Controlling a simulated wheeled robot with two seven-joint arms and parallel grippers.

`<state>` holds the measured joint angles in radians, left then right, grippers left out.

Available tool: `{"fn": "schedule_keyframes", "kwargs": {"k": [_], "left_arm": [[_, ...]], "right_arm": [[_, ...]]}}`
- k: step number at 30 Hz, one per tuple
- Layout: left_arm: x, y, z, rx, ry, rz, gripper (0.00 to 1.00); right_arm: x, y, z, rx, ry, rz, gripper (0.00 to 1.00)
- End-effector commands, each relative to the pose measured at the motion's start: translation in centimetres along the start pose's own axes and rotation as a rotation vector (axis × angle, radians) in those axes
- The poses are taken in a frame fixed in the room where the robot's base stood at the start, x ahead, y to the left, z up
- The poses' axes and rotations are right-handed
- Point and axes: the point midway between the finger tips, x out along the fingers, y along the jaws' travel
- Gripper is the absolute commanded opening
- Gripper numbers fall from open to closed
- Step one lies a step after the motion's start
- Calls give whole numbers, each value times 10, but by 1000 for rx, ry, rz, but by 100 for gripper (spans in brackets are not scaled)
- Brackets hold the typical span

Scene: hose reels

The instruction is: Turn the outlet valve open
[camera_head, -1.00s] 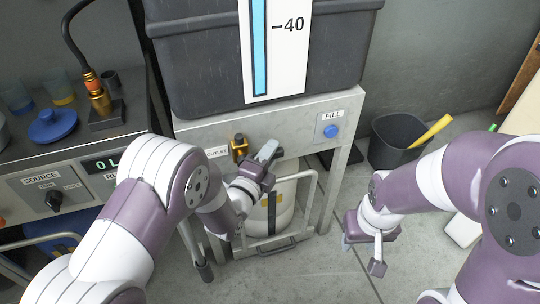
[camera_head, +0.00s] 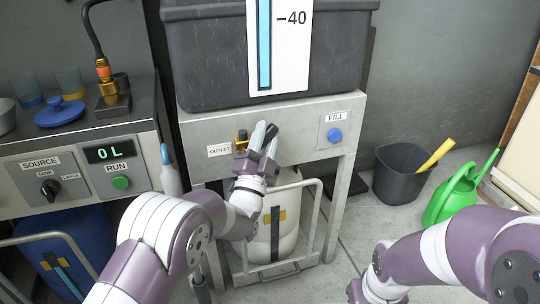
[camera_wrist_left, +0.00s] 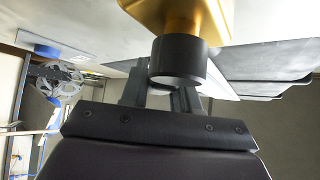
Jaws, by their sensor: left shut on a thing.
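The outlet valve (camera_head: 241,138) is a small brass fitting with a black part, on the grey panel beside the OUTLET label (camera_head: 220,150). My left gripper (camera_head: 263,135) is at the valve, its fingers pointing up at the panel and covering part of it. In the left wrist view the brass valve body (camera_wrist_left: 182,18) is at the top, with its black round part (camera_wrist_left: 178,62) at the fingers of my left gripper (camera_wrist_left: 160,88). The gripper is shut on the valve's black part. My right gripper (camera_head: 356,291) is mostly cut off at the bottom edge.
A dark tank with a level gauge (camera_head: 278,50) stands above the panel. The blue FILL button (camera_head: 334,135) is to the right. A white canister (camera_head: 287,225) stands below. A dark bin (camera_head: 398,175) and green watering can (camera_head: 455,195) are on the floor at right.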

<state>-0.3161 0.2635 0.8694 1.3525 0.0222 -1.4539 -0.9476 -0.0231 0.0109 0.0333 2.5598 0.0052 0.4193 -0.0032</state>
Motion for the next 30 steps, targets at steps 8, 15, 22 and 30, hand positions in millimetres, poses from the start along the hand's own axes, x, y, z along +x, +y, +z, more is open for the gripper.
{"fn": "schedule_keyframes", "kwargs": {"k": [8, 15, 22, 30], "left_arm": [[-5, -12, 5, -185, 0, -184, 0], [-8, -26, 8, -334, -1, -335, 0], [-11, -35, 11, -446, -2, -446, 0], [-14, -42, 14, -523, -3, -523, 0]], "right_arm": [[38, 0, 4, 0, 0, 0, 43], [60, 0, 7, 0, 0, 0, 43], [74, 0, 9, 0, 0, 0, 43], [82, 0, 10, 0, 0, 0, 43]]}}
